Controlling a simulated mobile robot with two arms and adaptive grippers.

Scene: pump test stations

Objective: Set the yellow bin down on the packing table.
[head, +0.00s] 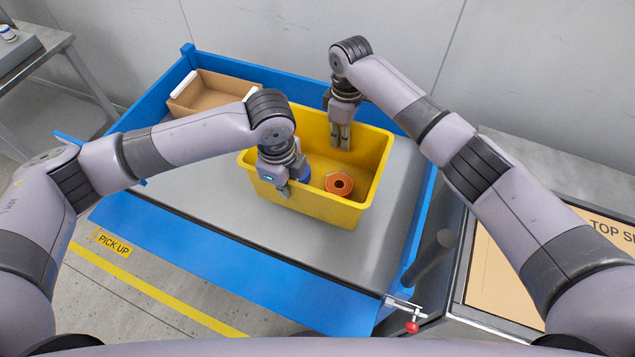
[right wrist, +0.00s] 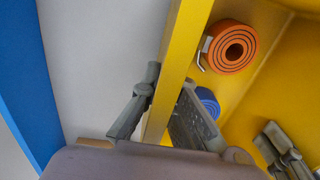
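The yellow bin (head: 335,207) is upright on the grey top of a blue-railed table (head: 170,215); I cannot make out a gap under it. Inside lie an orange roll (head: 339,184) and a blue roll (head: 304,174), which also show in the right wrist view. My left gripper (head: 283,188) is at the near wall, one finger against its outside; the other is mostly hidden in the head view. My right gripper (head: 340,140) is at the far wall. In the right wrist view, the bin's rim (right wrist: 182,45) runs between its fingers, which close on it.
A cardboard box (head: 205,92) with white-edged ends stands at the table's back left. Bare grey top lies left of and in front of the bin. A red-tipped clamp (head: 411,327) is at the near right corner. A panel lettered "TOP S" (head: 600,235) lies right.

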